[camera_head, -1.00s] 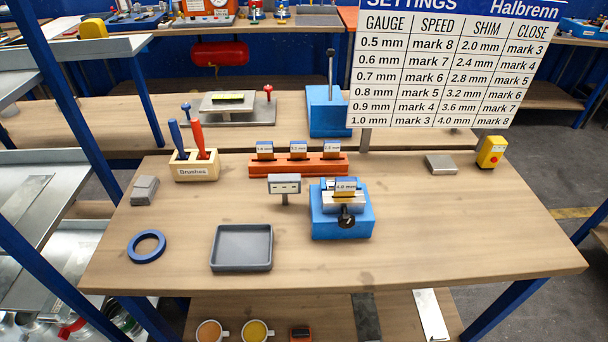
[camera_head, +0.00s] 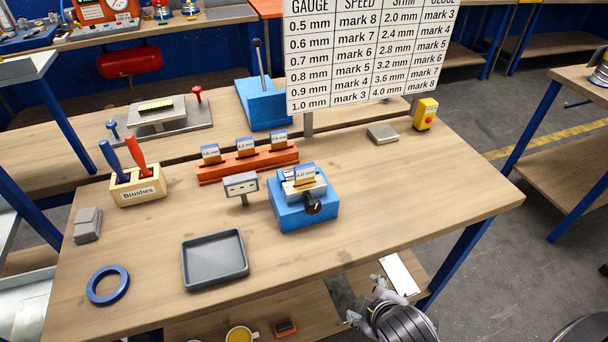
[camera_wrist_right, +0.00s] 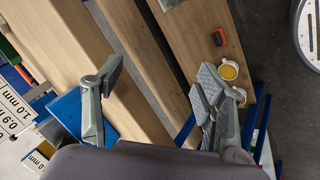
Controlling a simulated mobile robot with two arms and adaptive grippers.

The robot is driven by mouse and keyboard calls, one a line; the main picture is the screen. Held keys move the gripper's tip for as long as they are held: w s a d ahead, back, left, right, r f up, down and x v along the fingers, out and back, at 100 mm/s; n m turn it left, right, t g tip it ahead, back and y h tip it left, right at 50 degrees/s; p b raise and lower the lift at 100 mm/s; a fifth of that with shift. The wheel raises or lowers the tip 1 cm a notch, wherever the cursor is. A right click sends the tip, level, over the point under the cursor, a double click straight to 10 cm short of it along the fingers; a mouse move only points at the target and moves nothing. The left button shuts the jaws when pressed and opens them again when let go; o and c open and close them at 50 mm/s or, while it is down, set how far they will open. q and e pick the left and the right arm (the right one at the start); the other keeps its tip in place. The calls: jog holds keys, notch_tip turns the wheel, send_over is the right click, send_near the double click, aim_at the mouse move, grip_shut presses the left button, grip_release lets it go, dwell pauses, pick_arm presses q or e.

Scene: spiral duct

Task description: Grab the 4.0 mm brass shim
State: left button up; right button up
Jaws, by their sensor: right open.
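The shim labelled 4.0 mm (camera_head: 305,174) stands upright in the clamp of a blue fixture (camera_head: 292,213) with a black knob, near the middle of the bench. Other labelled shims stand in an orange rack (camera_head: 248,164) behind it; their labels are too small to read surely. My right gripper (camera_head: 368,302) is low at the bottom of the head view, beyond the bench's front edge, well apart from the shim. In the right wrist view its two fingers (camera_wrist_right: 160,84) are spread with nothing between them. My left gripper is not in view.
A grey tray (camera_head: 215,283), a small grey display on a post (camera_head: 241,184) and a brush holder (camera_head: 138,188) stand left of the fixture. A settings sign (camera_head: 362,50) rises behind. Cups sit on the lower shelf.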

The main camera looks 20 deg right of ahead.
jog(key=w+r+n+t+h, duration=0.1)
jog(key=w+r+n+t, duration=0.45)
jog(key=r+n, duration=0.35)
jog(key=n+t+y, duration=0.3)
jog(key=n+t, duration=0.2)
jog(key=n, duration=1.3)
send_near(306, 176)
jog(key=w+p, duration=0.2)
jog(key=w, duration=0.1)
jog(key=w+p, duration=0.1)
jog(key=w, duration=0.1)
jog(key=shift+a+r, duration=0.1)
jog(key=shift+r, duration=0.2)
jog(key=w, duration=0.1)
jog(key=w+p, duration=0.1)
jog(key=w, duration=0.1)
jog(key=w+p, duration=0.1)
jog(key=w, duration=0.1)
jog(key=shift+f, duration=0.35)
jog(key=shift+w+f, duration=0.15)
jog(key=shift+w, duration=0.4)
jog(key=shift+s, duration=0.1)
jog(key=shift+c, duration=0.6)
jog(key=c, duration=1.2)
